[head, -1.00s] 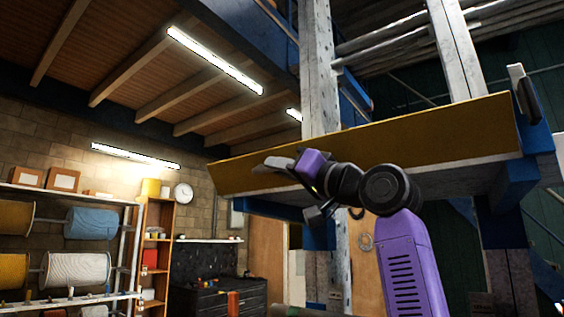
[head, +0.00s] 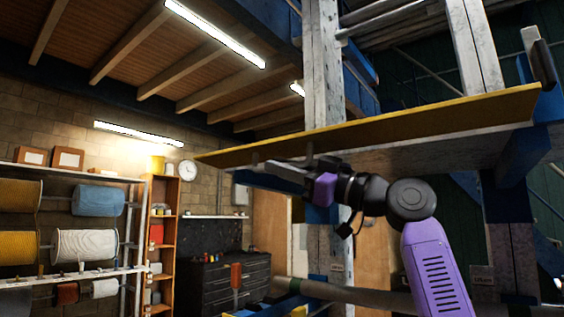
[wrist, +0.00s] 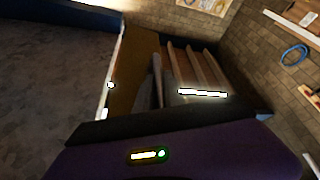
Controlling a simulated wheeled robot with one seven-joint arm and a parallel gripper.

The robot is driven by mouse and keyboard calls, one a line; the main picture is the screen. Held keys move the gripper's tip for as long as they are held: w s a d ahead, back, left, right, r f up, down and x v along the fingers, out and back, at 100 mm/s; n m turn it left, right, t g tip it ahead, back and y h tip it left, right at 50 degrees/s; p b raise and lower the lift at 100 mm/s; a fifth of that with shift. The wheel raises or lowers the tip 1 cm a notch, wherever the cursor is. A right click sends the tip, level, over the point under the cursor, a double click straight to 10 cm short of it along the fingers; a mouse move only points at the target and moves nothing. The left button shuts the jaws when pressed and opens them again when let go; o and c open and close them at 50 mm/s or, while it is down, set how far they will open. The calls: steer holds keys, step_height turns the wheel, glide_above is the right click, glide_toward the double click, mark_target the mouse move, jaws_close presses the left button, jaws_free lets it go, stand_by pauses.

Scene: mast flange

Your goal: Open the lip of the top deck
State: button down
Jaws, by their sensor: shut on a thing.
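The lip (head: 400,128) is a long yellow board along the front edge of the top deck (head: 440,152). In the head view it shows as a thin, nearly edge-on strip, with the deck's grey underside behind it. My gripper (head: 284,166) is at the lip's lower edge, left of its middle, and is shut on the lip. In the wrist view the lip (wrist: 132,80) is a brownish-yellow band beside the grey fingers (wrist: 157,82). The exact contact between fingers and lip is hard to make out.
White posts (head: 324,75) and blue framing (head: 518,165) stand close around the deck and my arm. A rack of cable reels (head: 85,245), an orange shelf (head: 161,240) and a black drawer chest (head: 225,283) stand at the left, further back. Open air lies left of the lip.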

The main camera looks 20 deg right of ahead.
steer(key=shift+w+d+f+n+g, duration=0.15)
steer(key=shift+f+n+g, duration=0.15)
steer(key=shift+n, duration=0.3)
steer(key=c, duration=1.5)
jaws_free()
steer(key=shift+o, duration=0.2)
steer(key=b+v, duration=0.1)
steer(key=v, duration=0.7)
steer(key=shift+b, duration=0.3)
steer(key=shift+w+f, duration=0.1)
